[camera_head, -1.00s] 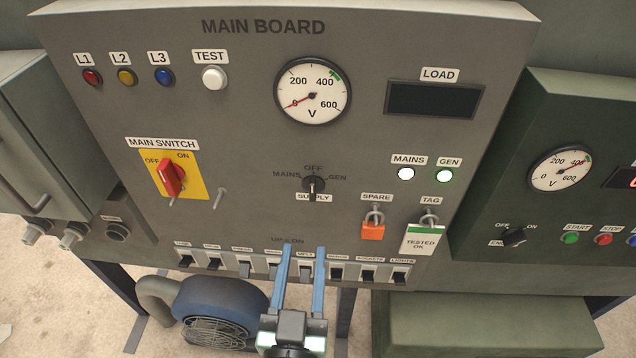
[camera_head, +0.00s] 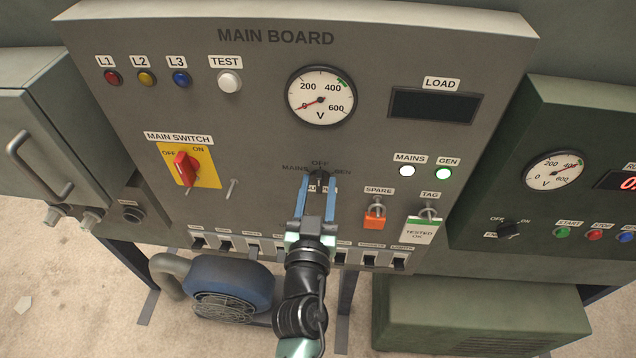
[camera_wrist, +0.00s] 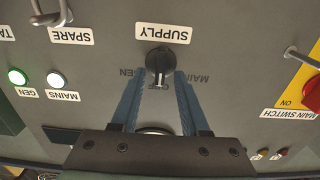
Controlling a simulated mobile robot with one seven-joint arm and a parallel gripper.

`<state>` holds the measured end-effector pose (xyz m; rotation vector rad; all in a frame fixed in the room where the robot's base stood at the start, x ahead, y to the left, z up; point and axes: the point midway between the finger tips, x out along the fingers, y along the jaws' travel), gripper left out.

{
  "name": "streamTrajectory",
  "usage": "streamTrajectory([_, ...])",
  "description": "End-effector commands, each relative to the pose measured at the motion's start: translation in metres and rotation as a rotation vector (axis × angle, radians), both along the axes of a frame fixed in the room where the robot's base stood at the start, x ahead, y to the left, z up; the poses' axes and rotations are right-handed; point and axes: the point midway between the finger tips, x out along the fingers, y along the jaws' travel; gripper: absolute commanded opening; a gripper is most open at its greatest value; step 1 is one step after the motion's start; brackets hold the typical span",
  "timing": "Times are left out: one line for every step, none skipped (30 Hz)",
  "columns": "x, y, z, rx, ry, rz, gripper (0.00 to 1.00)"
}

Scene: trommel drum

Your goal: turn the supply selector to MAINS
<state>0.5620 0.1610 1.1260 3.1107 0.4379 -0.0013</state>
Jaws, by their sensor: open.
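The supply selector (camera_head: 319,173) is a small black rotary knob on the main board, with MAINS at its left, OFF above and GEN at its right. Its handle looks upright, in line with OFF. In the wrist view the gripper (camera_wrist: 159,76) has a visible gap between each finger and the handle; contact is not seen. The fingers partly cover the SUPPLY label and MAINS marking.
The main switch (camera_head: 186,168) and a thin peg (camera_head: 232,189) stand out at the left. An orange padlock (camera_head: 374,219) and a tag (camera_head: 420,231) hang at the right. A row of breakers (camera_head: 225,245) runs below. The GEN lamp (camera_head: 443,173) glows green; the MAINS lamp (camera_head: 407,171) is white.

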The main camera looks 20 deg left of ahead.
Motion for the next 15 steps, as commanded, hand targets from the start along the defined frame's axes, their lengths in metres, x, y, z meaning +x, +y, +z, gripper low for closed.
streamTrajectory([0.0008,0.0004,0.0004,0.000,-0.001,0.000,0.45])
streamTrajectory([0.0009,0.0005,0.0003,0.000,-0.001,0.000,0.45])
streamTrajectory([0.0010,0.0005,0.0002,0.000,-0.001,0.001,0.45])
streamTrajectory([0.0009,0.0005,0.0002,0.000,-0.001,0.001,0.45])
streamTrajectory([0.0009,0.0005,0.0001,0.000,-0.001,0.001,0.45])
streamTrajectory([0.0008,0.0004,0.0001,0.000,-0.001,0.001,0.45])
streamTrajectory([0.0008,0.0004,0.0001,0.000,-0.001,0.000,0.45])
streamTrajectory([0.0008,0.0004,0.0001,0.000,-0.001,0.001,0.43])
streamTrajectory([0.0007,0.0004,0.0001,0.000,-0.001,0.001,0.36])
streamTrajectory([0.0007,0.0004,0.0001,0.000,-0.001,0.000,0.31])
streamTrajectory([0.0007,0.0003,0.0001,0.000,-0.001,0.000,0.25])
streamTrajectory([0.0006,0.0003,0.0002,0.000,-0.001,0.000,0.18])
streamTrajectory([0.0006,0.0003,0.0001,0.000,-0.001,0.000,0.13])
streamTrajectory([0.0006,0.0004,0.0002,0.000,-0.001,0.000,0.07])
streamTrajectory([0.0006,0.0003,0.0002,0.000,-0.001,0.000,0.00])
